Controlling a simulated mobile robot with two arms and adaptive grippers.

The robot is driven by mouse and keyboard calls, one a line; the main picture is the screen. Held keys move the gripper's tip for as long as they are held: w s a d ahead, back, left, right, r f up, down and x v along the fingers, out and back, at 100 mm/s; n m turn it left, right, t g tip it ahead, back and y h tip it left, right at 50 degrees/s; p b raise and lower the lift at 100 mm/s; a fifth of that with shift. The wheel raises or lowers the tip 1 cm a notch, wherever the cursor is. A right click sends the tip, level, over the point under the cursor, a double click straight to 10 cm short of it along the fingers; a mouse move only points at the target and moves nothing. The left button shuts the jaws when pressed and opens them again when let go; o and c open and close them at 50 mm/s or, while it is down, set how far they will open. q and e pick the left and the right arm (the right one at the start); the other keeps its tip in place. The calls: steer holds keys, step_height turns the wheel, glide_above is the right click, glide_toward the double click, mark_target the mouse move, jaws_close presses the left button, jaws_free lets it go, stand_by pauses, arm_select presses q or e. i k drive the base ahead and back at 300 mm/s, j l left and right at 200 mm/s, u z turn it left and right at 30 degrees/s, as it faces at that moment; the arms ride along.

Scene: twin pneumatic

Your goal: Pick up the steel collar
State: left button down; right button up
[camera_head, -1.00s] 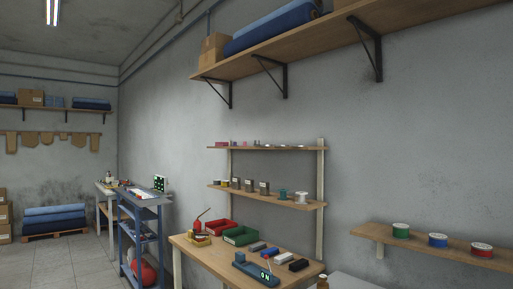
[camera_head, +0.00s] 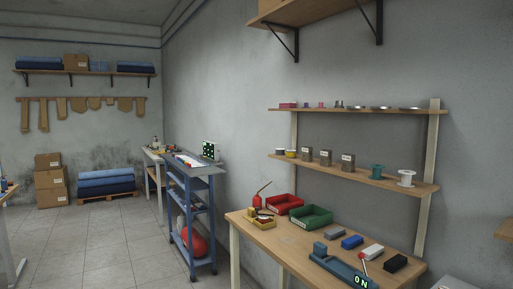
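I cannot make out a steel collar for certain at this distance. Several small items stand on the two wall shelves, the upper shelf (camera_head: 350,110) and the lower shelf (camera_head: 345,172). The upper one carries small pink and grey pieces and flat dishes (camera_head: 381,108). The wooden workbench (camera_head: 290,253) below holds a red bin (camera_head: 283,204), a green bin (camera_head: 310,217) and a blue device (camera_head: 342,270) with a lit "ON" display. The insides of the bins are mostly hidden. Neither of my grippers is in view.
A blue cart (camera_head: 190,215) with a red round object (camera_head: 193,239) low inside stands left of the workbench. Cardboard boxes (camera_head: 49,182) and blue rolls on a pallet (camera_head: 106,183) are at the back wall. The tiled floor (camera_head: 115,245) is clear at the left.

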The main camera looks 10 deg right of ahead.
mark_target(339, 104)
steer(key=i+j, duration=0.1)
steer(key=i, duration=0.45)
steer(key=i+j+z, duration=0.15)
steer(key=i, duration=0.4)
steer(key=i+j, duration=0.2)
steer(key=i, duration=0.35)
steer(key=l+z, duration=0.05)
